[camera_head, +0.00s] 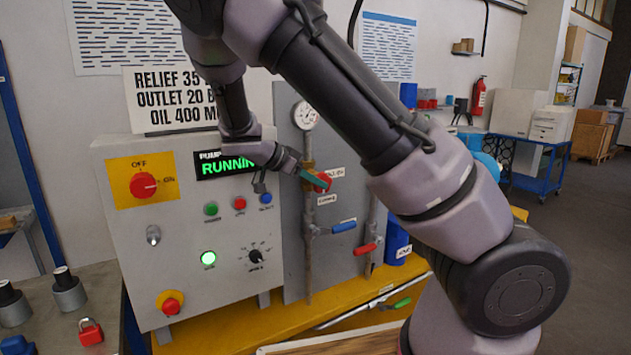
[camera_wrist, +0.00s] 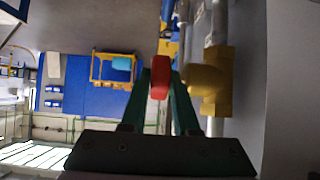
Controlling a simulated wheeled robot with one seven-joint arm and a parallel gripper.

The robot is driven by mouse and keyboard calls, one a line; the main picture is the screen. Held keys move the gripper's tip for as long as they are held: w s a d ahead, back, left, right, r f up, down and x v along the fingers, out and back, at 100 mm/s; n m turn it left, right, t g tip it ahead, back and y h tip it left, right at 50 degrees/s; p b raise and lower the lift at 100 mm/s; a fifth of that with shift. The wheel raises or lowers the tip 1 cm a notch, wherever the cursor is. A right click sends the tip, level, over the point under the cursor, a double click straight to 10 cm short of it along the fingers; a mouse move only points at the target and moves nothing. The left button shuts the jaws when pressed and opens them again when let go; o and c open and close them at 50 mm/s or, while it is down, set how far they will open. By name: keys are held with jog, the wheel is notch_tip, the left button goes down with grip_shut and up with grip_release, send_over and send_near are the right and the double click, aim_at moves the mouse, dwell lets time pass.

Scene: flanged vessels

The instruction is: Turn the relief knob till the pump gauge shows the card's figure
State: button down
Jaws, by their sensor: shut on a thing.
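The red relief knob (camera_head: 324,182) is on the brass fitting of the pipe on the grey panel. My gripper (camera_head: 311,177) is shut on it; in the wrist view the green fingers (camera_wrist: 161,86) press on either side of the red knob (camera_wrist: 159,78), beside a brass valve body (camera_wrist: 210,90). The pump gauge (camera_head: 306,115), round and white, sits above on the same pipe; its reading is too small to tell. The card (camera_head: 165,100) reads "RELIEF 35", "OUTLET 20" and "OIL 400", its right end hidden by my arm.
The control box (camera_head: 120,240) shows a green RUNNING display (camera_head: 222,165). A blue-handled valve (camera_head: 343,226) and a red-handled valve (camera_head: 365,249) lie below the knob. An emergency button (camera_head: 172,306) is at the box's lower left. My arm covers much of the right side.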

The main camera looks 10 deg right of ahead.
dwell(0.3)
jog(key=c, duration=0.9)
grip_release()
jog(key=shift+c, duration=0.2)
jog(key=v, duration=1)
jog(key=shift+a+r, duration=0.15)
jog(key=shift+a, duration=0.2)
jog(key=shift+s, duration=0.1)
